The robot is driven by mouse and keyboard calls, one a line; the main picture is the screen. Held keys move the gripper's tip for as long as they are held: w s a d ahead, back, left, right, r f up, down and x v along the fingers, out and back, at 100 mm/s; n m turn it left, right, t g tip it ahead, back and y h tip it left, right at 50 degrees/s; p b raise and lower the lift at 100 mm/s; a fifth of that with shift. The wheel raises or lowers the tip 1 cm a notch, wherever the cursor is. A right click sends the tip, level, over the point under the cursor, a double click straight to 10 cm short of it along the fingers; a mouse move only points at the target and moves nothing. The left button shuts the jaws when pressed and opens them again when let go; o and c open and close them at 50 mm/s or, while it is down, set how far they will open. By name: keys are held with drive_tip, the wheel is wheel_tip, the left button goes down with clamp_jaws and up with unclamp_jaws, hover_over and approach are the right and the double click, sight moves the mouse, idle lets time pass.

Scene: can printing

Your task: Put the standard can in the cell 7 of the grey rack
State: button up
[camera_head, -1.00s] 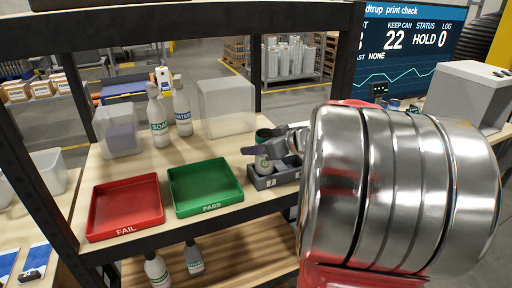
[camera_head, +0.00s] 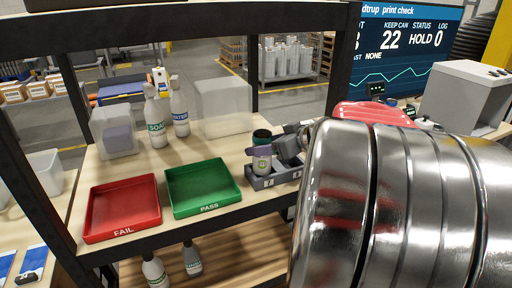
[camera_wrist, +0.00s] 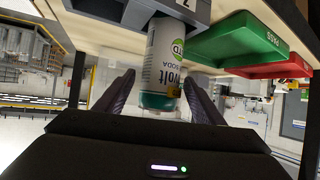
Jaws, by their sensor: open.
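The standard can (camera_head: 262,163) is white with a green round logo and stands upright at the front left of the grey rack (camera_head: 286,178). In the wrist view the can (camera_wrist: 162,72) shows upside down, with a teal band at its near end. Its far end is hidden behind the rack wall (camera_wrist: 130,10), close to a number label that is partly cut off. My gripper (camera_wrist: 158,100) is open, with one finger on each side of the can and a visible gap to each. In the head view a finger overlaps the can's top.
A dark teal can (camera_head: 262,136) stands behind in the rack. The green PASS tray (camera_head: 203,186) and red FAIL tray (camera_head: 122,207) lie to the left. The SODA bottle (camera_head: 156,120) and WATER bottle (camera_head: 179,110) stand behind them. A dark shelf post is close by the rack.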

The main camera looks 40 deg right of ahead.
drive_tip(key=v, duration=0.7)
idle(0.7)
drive_tip(key=w+r+t+h, duration=0.1)
drive_tip(key=w+r, duration=0.1)
drive_tip(key=w+a+r+m+t+h, duration=0.1)
drive_tip(key=w+r, duration=0.2)
drive_tip(key=w+r+t, duration=0.1)
drive_tip(key=w+r, duration=0.1)
drive_tip(key=r, duration=0.1)
drive_tip(key=shift+w+a+m+h, duration=0.2)
drive_tip(key=shift+w+m+h, duration=0.1)
drive_tip(key=shift+m+h, duration=0.1)
wheel_tip(320, 180, up, 4)
drive_tip(key=w+a+m+t+h, duration=0.1)
drive_tip(key=w+a+m+h, duration=0.1)
drive_tip(key=w+m+h, duration=0.15)
drive_tip(key=s+a+f+m+g+h, duration=0.2)
drive_tip(key=s+a+f+g, duration=0.15)
drive_tip(key=a, duration=0.25)
drive_tip(key=s+a+f+n+g+y, duration=0.3)
drive_tip(key=s+a+f, duration=0.5)
drive_tip(key=a, duration=0.3)
drive_tip(key=s+a+f+n+g+y, duration=0.3)
drive_tip(key=s+a+f+g+y, duration=0.1)
drive_tip(key=s+a+f, duration=0.5)
drive_tip(key=a+f, duration=0.1)
drive_tip(key=a, duration=0.1)
drive_tip(key=shift+s+a+f, duration=0.3)
drive_tip(key=shift+a+f, duration=0.05)
